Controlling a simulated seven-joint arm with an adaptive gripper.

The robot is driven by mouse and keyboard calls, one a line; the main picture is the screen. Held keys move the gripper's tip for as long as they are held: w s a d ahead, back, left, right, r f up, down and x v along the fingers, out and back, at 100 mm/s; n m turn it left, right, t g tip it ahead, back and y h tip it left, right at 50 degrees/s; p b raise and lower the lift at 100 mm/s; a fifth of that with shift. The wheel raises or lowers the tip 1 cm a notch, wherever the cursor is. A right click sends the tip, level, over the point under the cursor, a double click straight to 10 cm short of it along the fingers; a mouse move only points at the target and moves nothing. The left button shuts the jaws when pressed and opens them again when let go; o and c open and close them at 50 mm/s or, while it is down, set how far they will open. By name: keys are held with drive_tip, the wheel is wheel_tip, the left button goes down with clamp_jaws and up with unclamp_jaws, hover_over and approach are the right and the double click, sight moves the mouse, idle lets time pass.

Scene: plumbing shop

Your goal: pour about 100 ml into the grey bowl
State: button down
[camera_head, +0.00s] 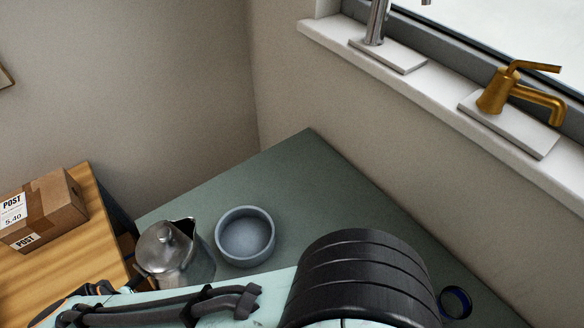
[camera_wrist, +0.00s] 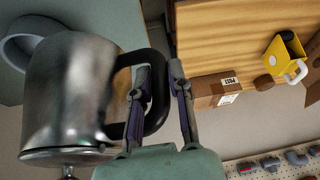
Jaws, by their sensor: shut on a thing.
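A metal pitcher (camera_head: 178,262) with a lid and knob is at the left end of the green counter in the head view, roughly upright. It fills the left of the wrist view (camera_wrist: 75,95). My gripper (camera_wrist: 160,68) is shut on its black handle (camera_wrist: 158,100), one finger passing inside the handle loop. The grey bowl (camera_head: 245,237) stands on the counter just right of the pitcher, apart from it. It looks empty. Part of it shows in the wrist view (camera_wrist: 14,52). The pitcher's contents are hidden, and I cannot tell whether its base touches the counter.
The green counter (camera_head: 310,180) is clear behind the bowl. A dark blue ring-like object (camera_head: 455,302) lies at the right. A wooden table (camera_head: 85,250) with a cardboard box (camera_head: 42,210) is at left. A brass faucet (camera_head: 520,92) stands on the sill.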

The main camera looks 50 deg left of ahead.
wheel_tip(320, 180, down, 13)
drive_tip(key=shift+s, duration=0.45)
idle(0.3)
